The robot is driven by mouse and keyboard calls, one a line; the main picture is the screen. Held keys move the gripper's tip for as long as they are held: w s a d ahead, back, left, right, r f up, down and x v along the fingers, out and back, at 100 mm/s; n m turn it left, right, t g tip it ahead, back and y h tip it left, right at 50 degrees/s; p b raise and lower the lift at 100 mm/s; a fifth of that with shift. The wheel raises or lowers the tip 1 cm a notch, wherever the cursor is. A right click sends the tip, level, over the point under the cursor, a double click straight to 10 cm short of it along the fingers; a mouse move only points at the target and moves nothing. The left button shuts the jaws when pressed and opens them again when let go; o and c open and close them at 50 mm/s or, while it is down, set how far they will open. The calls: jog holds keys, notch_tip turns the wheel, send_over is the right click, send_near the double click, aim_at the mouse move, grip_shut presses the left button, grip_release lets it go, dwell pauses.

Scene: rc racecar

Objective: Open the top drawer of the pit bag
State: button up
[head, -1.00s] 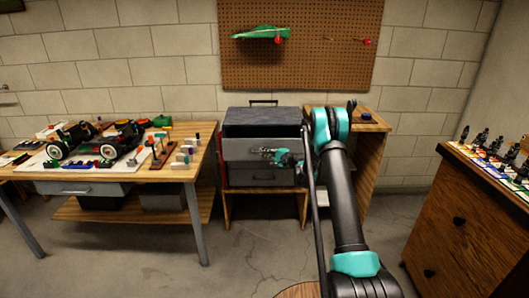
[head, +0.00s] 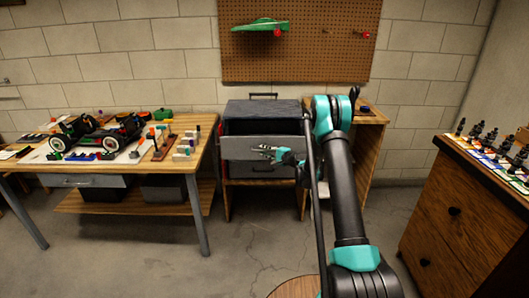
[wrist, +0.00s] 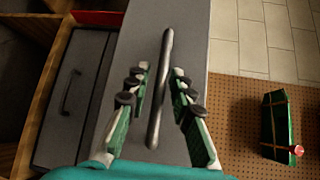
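The pit bag (head: 262,107) is a dark grey case on a wooden stand against the back wall. Its top drawer (head: 236,147) stands out from the body, with a dark gap above its front. My gripper (head: 268,153) is at this drawer front. In the wrist view, the drawer's long metal bar handle (wrist: 163,75) lies between the two green-and-grey fingers of my gripper (wrist: 156,85). The fingers are spread, with visible room on both sides of the bar. A lower drawer (wrist: 75,100) with its own handle is shut. My wrist partly hides the drawer's right end.
A workbench (head: 110,187) with model cars stands left. A wooden cabinet (head: 470,215) with small items on top stands right. A pegboard (head: 300,60) with a green car body (head: 260,25) hangs behind. The floor before the bag is mostly clear.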

jog(key=shift+o, duration=0.2)
jog(key=v, duration=1.2)
jog(key=s+a+r+n+g+h, duration=0.1)
jog(key=s+r+n+g+h, duration=0.2)
jog(key=s, duration=0.7)
jog(key=s+r+n+g+h, duration=0.2)
jog(key=s+r+n, duration=0.15)
jog(key=s, duration=0.75)
jog(key=s+d+f+n+g+h, duration=0.1)
jog(key=s+d, duration=0.4)
jog(key=s, duration=0.8)
jog(key=s+d+f+n+g+h, duration=0.1)
jog(key=s+d+h, duration=0.4)
jog(key=s, duration=0.8)
jog(key=shift+s+f+n+h, duration=0.35)
jog(key=shift+f+n, duration=0.25)
jog(key=shift+n, duration=0.45)
